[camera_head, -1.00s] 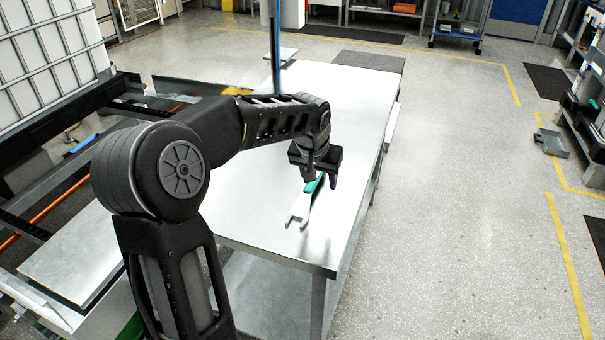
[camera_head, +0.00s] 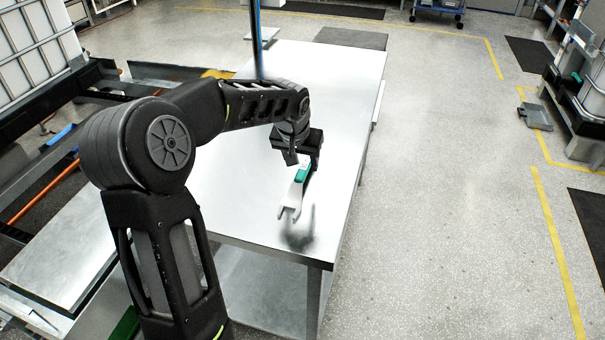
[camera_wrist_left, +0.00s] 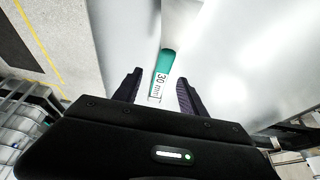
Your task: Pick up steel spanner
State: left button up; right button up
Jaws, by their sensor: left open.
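The steel spanner (camera_head: 290,204) has a grey open jaw towards the near end of the metal table and a teal band on its handle. It also shows in the left wrist view (camera_wrist_left: 166,62), with a white "30 mm" label. My left gripper (camera_head: 304,162) is over the handle end, pointing down. In the left wrist view its two fingers (camera_wrist_left: 160,76) are open, one on each side of the labelled handle, with gaps on both sides. The handle's far end is hidden by the gripper. My right gripper is not in view.
The metal table (camera_head: 240,205) is mostly bare around the spanner. A dark shadow or reflection lies near the spanner's jaw. A blue upright pole (camera_head: 257,45) stands behind my arm. Open floor lies to the right, with a grey item (camera_head: 535,116) on it.

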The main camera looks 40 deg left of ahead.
aim_at(303, 169)
pick_arm(q)
jog(key=shift+a+p+x, duration=0.1)
jog(key=shift+p+x, duration=0.25)
jog(key=shift+x, duration=0.95)
jog(key=shift+a+p+x, duration=0.15)
jog(key=shift+p+x, duration=0.15)
jog(key=shift+x, duration=1)
jog(key=shift+c, duration=0.2)
grip_shut()
jog(key=shift+r, duration=0.1)
